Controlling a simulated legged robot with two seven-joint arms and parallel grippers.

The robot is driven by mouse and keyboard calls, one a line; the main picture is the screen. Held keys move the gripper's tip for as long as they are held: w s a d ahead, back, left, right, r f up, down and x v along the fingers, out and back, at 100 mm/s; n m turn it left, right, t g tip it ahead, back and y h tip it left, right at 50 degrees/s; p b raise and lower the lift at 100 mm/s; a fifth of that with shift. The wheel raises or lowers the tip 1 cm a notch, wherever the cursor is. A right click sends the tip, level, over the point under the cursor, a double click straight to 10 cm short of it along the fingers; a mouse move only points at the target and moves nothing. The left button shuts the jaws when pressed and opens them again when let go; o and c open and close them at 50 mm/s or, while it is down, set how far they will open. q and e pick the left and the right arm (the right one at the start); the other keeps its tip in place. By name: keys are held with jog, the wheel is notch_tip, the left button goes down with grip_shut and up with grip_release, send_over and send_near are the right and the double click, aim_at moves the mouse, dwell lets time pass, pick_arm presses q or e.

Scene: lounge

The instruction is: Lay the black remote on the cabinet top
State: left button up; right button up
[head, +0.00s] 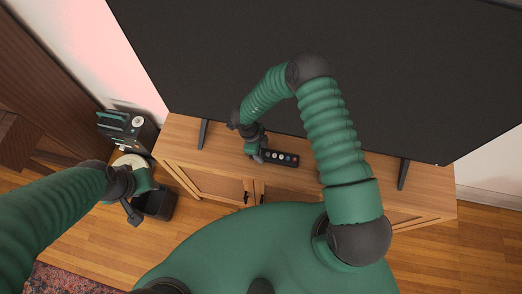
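The big television (400,70) stands on the cabinet on two dark feet, one left (203,134) and one right (403,174). A coffee machine (128,128) and a dark bin (158,204) are left of the cabinet. Bare cabinet top shows at the right end.

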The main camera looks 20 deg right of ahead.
jog(key=o, duration=0.4)
jog(key=b+v, duration=0.1)
jog(key=v, duration=1.1)
